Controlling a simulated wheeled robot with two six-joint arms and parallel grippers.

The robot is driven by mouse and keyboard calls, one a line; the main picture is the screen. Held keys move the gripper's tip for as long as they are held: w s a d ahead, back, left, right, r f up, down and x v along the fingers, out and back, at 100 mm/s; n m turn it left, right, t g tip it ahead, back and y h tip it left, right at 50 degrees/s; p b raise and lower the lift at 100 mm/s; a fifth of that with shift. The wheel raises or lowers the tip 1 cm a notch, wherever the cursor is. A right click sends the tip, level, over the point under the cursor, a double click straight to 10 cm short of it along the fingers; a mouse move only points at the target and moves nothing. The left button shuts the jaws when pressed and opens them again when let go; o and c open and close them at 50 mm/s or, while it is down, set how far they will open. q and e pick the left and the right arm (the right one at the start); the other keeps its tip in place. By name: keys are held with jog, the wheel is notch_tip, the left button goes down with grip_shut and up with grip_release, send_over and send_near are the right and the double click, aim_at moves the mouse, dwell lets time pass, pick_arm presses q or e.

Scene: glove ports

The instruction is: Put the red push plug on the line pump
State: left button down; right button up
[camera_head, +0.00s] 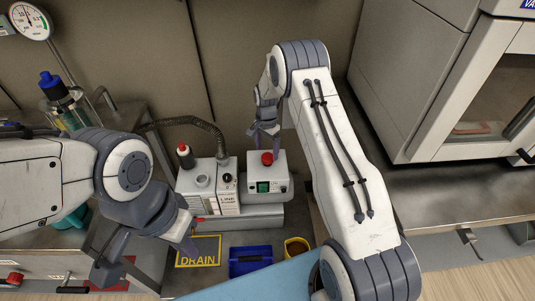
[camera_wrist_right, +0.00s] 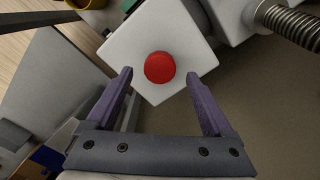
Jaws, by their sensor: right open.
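The line pump (camera_head: 228,198) is a white boxy unit on a grey base, with its label on the front. A round red plug (camera_head: 267,158) sits on top of its right-hand box, which has a green switch on the front. In the right wrist view the red plug (camera_wrist_right: 159,67) rests on the white top face. My right gripper (camera_head: 264,132) is open just above it; in the wrist view its purple fingertips are on either side of the plug, with gaps, not visibly touching. My left gripper (camera_head: 148,250) is open and empty at the lower left, near the drain sign.
A ribbed hose (camera_head: 190,122) runs behind the pump. A dark bottle with a red top (camera_head: 185,155) stands at its left. A yellow-framed drain sign (camera_head: 198,251), blue bin (camera_head: 250,261) and yellow cup (camera_head: 296,247) lie in front. A large cabinet (camera_head: 430,80) stands at right.

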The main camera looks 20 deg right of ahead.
aim_at(266, 157)
notch_tip(266, 157, up, 9)
jog(key=s+a+r+n, duration=0.8)
jog(key=s+a+r, duration=0.45)
jog(key=a, duration=0.35)
jog(key=s+a+r+n, duration=0.1)
jog(key=s+n, duration=0.4)
jog(key=s, duration=0.7)
jog(key=s+a+r+n+y, duration=0.1)
jog(key=s+n, duration=0.5)
jog(key=s, duration=0.7)
jog(key=shift+s+r+n, duration=0.2)
jog(key=shift+r+n, duration=0.1)
jog(key=shift+r+p, duration=0.15)
jog(key=shift+p, duration=0.2)
